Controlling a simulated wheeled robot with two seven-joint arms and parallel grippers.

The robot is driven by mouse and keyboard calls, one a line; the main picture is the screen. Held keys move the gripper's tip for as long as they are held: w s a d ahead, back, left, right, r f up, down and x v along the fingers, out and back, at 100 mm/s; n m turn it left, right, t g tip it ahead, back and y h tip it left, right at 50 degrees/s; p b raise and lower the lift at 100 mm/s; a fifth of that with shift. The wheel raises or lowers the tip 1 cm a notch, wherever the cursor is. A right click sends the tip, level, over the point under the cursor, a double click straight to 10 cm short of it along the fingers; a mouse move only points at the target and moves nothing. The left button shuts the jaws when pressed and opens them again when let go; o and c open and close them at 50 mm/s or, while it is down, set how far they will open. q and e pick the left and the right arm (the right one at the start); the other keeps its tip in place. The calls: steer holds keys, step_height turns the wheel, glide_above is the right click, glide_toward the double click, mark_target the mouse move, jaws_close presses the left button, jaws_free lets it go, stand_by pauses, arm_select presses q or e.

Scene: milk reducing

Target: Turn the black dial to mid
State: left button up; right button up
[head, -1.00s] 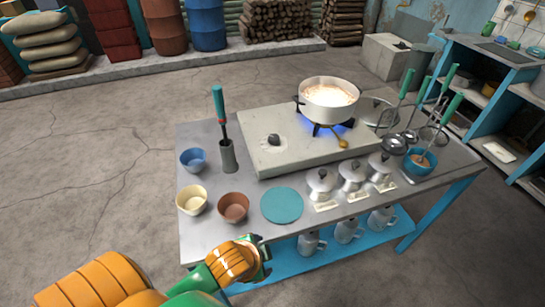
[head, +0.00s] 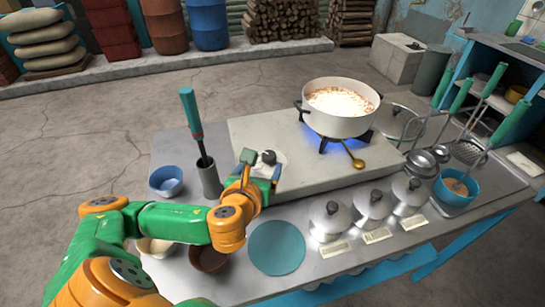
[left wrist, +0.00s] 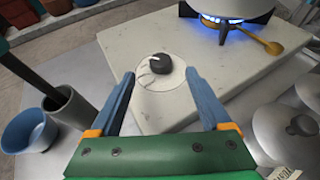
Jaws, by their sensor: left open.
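The black dial (head: 268,157) sits on a white round plate on top of the pale stove slab (head: 300,182). It also shows in the left wrist view (left wrist: 160,63), where its pointer mark faces left. My left gripper (head: 262,164) is open and empty, its two blue fingers (left wrist: 160,85) spread on either side of the dial plate's near part. The dial lies ahead between the finger lines, and the fingers look apart from it. A white pot (head: 340,122) of milk stands over a blue flame on the burner. My right gripper is not in view.
A grey holder (head: 209,180) with a green-handled tool and a blue bowl (head: 166,181) stand left of the stove. A golden spoon (head: 350,155) lies by the burner. Several lidded jars (head: 328,220) and a teal disc (head: 277,248) are in front.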

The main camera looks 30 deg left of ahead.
mark_target(271, 157)
arm_select(q)
steer(key=shift+s+f+b, duration=0.1)
steer(key=shift+f+b, duration=0.2)
steer(key=shift+f, duration=0.3)
steer(key=shift+r, duration=0.1)
steer(key=x, duration=0.7)
steer(key=shift+r, duration=0.15)
jaws_close()
steer(key=shift+d+r+n+y+p, duration=0.25)
steer(key=shift+n+y+p, duration=0.25)
steer(key=shift+p, duration=0.2)
steer(key=n+g+y+p, duration=0.2)
steer(key=n+y+p, duration=0.1)
steer(key=shift+d, duration=0.25)
steer(key=shift+w+d+f+n+g+y+p, duration=0.1)
steer(key=shift+w+n+g+y+p, duration=0.05)
steer(key=shift+n+g+y+p, duration=0.35)
steer(key=shift+w+f+n+g+y+p, duration=0.15)
steer(key=shift+n+g+y, duration=0.15)
steer(key=shift+n+g, duration=0.25)
steer(key=shift+w+n+g+y, duration=0.15)
steer(key=shift+n+g+y, duration=0.35)
steer(key=shift+n+g, duration=0.25)
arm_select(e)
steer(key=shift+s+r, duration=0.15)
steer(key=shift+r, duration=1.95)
